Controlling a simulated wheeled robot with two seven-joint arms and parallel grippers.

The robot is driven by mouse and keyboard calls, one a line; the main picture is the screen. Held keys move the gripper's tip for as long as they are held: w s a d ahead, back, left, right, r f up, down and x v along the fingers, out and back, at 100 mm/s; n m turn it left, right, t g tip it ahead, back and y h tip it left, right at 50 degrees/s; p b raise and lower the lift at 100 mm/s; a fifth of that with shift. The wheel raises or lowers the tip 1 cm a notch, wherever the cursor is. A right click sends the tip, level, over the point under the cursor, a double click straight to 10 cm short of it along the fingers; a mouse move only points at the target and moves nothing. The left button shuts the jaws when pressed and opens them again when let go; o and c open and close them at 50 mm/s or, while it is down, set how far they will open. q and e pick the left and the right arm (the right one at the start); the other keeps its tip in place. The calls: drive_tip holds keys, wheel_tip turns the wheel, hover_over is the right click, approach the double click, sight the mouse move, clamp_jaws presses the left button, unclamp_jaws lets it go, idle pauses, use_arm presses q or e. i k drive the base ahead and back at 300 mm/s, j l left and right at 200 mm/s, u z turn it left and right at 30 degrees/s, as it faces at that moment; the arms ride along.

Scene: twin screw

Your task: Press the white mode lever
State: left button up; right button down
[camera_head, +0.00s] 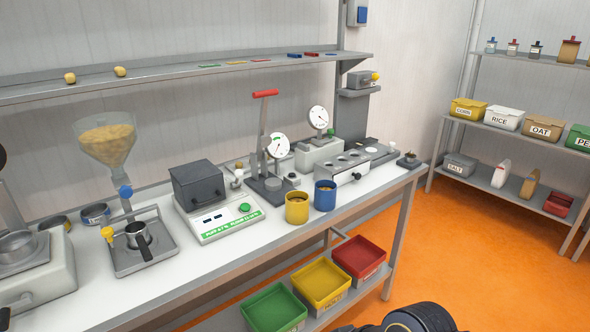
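A small white lever-like part (237,178) stands up at the right rear of the white bench instrument (216,226), beside its dark grey lidded box (198,186). It is small in the view, so I cannot tell its exact position or whether it is the mode lever. The instrument's front panel has small displays, a green button (244,207) and a green label strip. Another small pale knob (391,146) shows at the far right end of the bench. Neither of my grippers is in view.
A yellow cup (297,207) and a blue cup (325,195) stand right of the instrument. A red-handled press (264,140) is behind them. Coloured bins (320,283) sit below. Orange floor is open at right.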

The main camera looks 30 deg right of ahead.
sight(238, 173)
drive_tip(key=z, duration=0.7)
drive_tip(key=i+l, duration=0.15)
drive_tip(key=i, duration=0.25)
drive_tip(key=i+l+z, duration=0.15)
drive_tip(key=i, duration=0.25)
drive_tip(key=i+l, duration=0.15)
drive_tip(key=i, duration=0.3)
drive_tip(key=z, duration=0.05)
